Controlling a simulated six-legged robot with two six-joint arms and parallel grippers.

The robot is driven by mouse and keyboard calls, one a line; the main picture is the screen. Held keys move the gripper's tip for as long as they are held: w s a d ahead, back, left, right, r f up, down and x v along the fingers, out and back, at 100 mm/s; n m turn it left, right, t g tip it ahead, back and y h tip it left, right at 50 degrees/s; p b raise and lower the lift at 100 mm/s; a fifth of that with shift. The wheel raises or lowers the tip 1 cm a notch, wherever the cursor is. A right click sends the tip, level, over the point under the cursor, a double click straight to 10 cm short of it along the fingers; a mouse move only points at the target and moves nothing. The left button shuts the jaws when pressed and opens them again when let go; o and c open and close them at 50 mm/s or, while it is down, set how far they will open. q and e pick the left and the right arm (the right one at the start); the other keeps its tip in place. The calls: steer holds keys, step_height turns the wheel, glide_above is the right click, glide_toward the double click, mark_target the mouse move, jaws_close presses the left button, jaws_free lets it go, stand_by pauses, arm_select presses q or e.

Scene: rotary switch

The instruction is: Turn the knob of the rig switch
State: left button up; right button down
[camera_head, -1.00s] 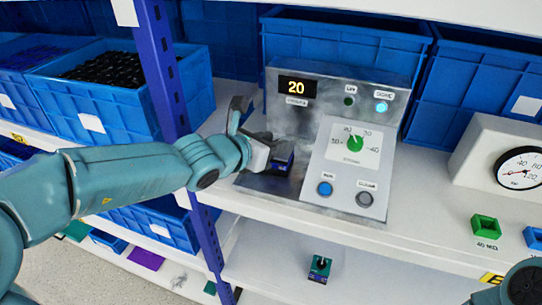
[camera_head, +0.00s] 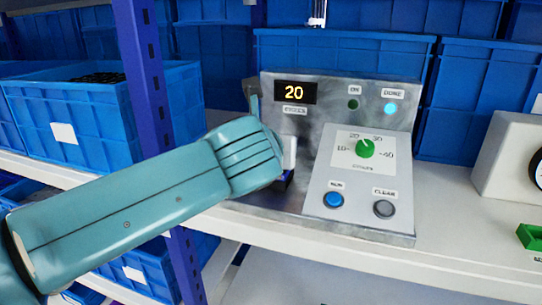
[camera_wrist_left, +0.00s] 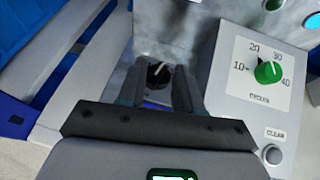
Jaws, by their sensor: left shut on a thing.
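The rig switch has a dark blue body (camera_head: 286,182) low at the left side of the grey metal rig (camera_head: 300,220). In the left wrist view its black round knob (camera_wrist_left: 158,73) with a white pointer line lies between my two dark fingers. My left gripper (camera_wrist_left: 159,84) is shut on this knob. In the head view my left wrist hides the knob and most of the gripper (camera_head: 289,158). My right gripper is not in view.
The rig's display (camera_head: 295,93) reads 20 and its DONE lamp (camera_head: 390,109) is lit. A green dial (camera_head: 364,148) sits above a blue button (camera_head: 334,200) and a grey CLEAR button (camera_head: 384,209). A blue post (camera_head: 139,70) stands left of the rig. Blue crates (camera_head: 340,50) fill the space behind.

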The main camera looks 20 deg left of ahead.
arm_select(q)
steer(key=shift+d+n+g+y+p, duration=0.1)
steer(key=shift+n+g+y+p, duration=0.25)
steer(key=shift+n+y, duration=0.95)
steer(key=shift+y, duration=0.3)
steer(key=o, duration=0.8)
